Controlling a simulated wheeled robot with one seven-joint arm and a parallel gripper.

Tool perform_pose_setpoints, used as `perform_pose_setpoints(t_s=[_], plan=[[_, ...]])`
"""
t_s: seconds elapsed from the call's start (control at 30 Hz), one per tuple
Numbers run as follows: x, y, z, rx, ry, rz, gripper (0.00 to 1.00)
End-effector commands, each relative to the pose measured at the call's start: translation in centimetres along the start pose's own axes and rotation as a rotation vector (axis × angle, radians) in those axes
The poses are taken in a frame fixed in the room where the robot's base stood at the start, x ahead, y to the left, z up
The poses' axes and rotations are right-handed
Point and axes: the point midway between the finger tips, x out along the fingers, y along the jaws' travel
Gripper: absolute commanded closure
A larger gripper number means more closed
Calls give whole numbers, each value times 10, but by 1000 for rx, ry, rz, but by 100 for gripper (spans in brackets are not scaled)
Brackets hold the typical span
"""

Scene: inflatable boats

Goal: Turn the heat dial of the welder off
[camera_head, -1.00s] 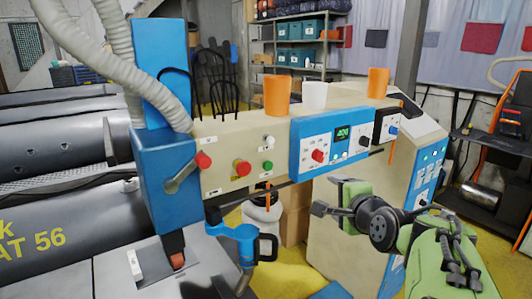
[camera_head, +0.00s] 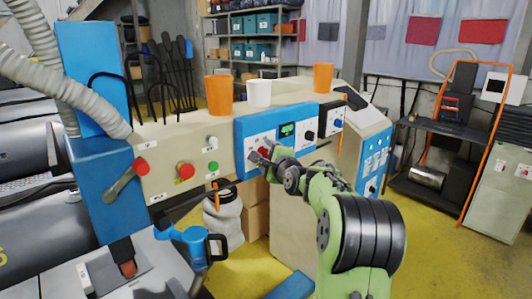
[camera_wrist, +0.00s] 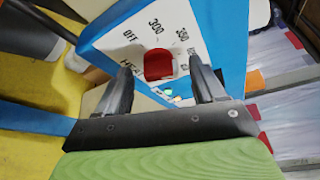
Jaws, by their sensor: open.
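The welder's heat dial is a red knob (camera_wrist: 158,64) on a white plate in a blue panel (camera_wrist: 105,48). Marks reading OFF, 300 and 350 ring it, with HEAT lettered beside it. I cannot tell which mark it points at. In the wrist view my gripper (camera_wrist: 160,72) is open, with its two dark fingers on either side of the dial's line and nothing held; I cannot tell whether they touch it. In the head view my gripper (camera_head: 258,158) is in front of the blue panel (camera_head: 243,128) and hides part of the red dial. A green-lit display (camera_head: 287,130) is to its right.
Left of the blue panel are a red-headed lever (camera_head: 140,166), a red button (camera_head: 185,171) and a green button (camera_head: 213,166). Orange cups (camera_head: 219,95) and a white cup (camera_head: 259,93) stand on the machine top. A blue-handled tool (camera_head: 195,240) is below left. Yellow floor lies open at right.

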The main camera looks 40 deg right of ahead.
Motion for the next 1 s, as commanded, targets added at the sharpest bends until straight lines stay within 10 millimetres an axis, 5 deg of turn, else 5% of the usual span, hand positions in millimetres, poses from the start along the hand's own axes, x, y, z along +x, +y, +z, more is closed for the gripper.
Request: perform_pose_setpoints(t_s=[0.37,0.73,1.0], plan=[[15,0,0,-1,0,0,31],[15,0,0,-1,1,1,85],[15,2,0,-23,1,-9,86]])
